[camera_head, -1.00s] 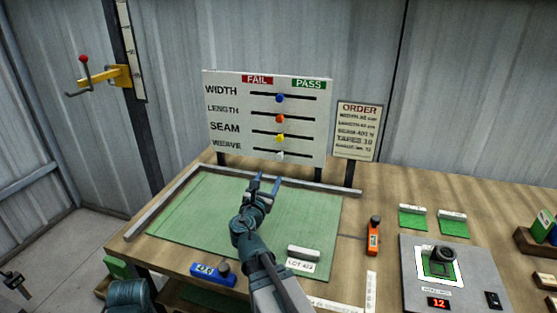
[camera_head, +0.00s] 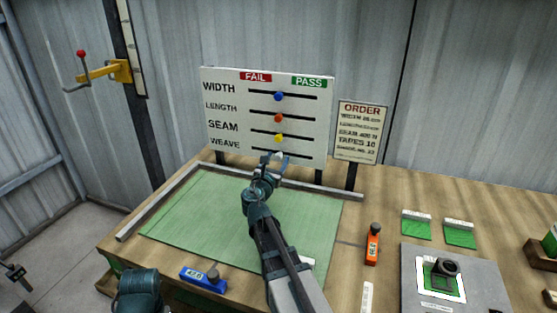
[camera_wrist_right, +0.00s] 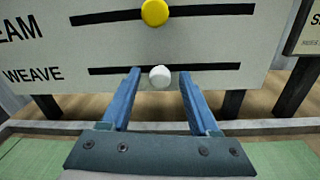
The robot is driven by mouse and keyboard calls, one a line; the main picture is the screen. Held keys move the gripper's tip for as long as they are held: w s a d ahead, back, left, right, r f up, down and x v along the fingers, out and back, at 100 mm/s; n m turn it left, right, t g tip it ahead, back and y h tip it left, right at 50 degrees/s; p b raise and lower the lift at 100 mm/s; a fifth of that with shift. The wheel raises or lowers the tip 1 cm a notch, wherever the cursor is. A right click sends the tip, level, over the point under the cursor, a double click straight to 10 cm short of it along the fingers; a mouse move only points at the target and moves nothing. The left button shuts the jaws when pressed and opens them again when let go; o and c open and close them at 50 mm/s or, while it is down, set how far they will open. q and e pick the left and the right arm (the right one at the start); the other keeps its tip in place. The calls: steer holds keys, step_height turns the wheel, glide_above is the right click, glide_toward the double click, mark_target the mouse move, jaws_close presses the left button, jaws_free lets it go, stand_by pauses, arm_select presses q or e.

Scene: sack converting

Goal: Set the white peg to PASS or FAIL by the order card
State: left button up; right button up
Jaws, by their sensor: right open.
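The white peg (camera_wrist_right: 160,77) sits mid-slot on the WEAVE row of the white board (camera_head: 222,92), between the FAIL side at left and the PASS side at right. My right gripper (camera_head: 275,160) is open in front of that row. In the right wrist view its blue fingers (camera_wrist_right: 160,97) stand one to each side of the peg, with gaps on both sides; I cannot tell whether the tips reach it in depth. The order card (camera_head: 360,130) stands right of the board; its smaller lines are hard to read. My left gripper does not show.
Blue (camera_head: 278,96), orange (camera_head: 279,118) and yellow (camera_head: 279,139) pegs sit mid-slot above. A green mat (camera_head: 185,215) lies below the board. An orange tool (camera_head: 372,245), a blue gauge (camera_head: 203,280) and a grey plate (camera_head: 480,290) lie on the bench.

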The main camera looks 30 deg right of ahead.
jaws_close()
stand_by(1.3)
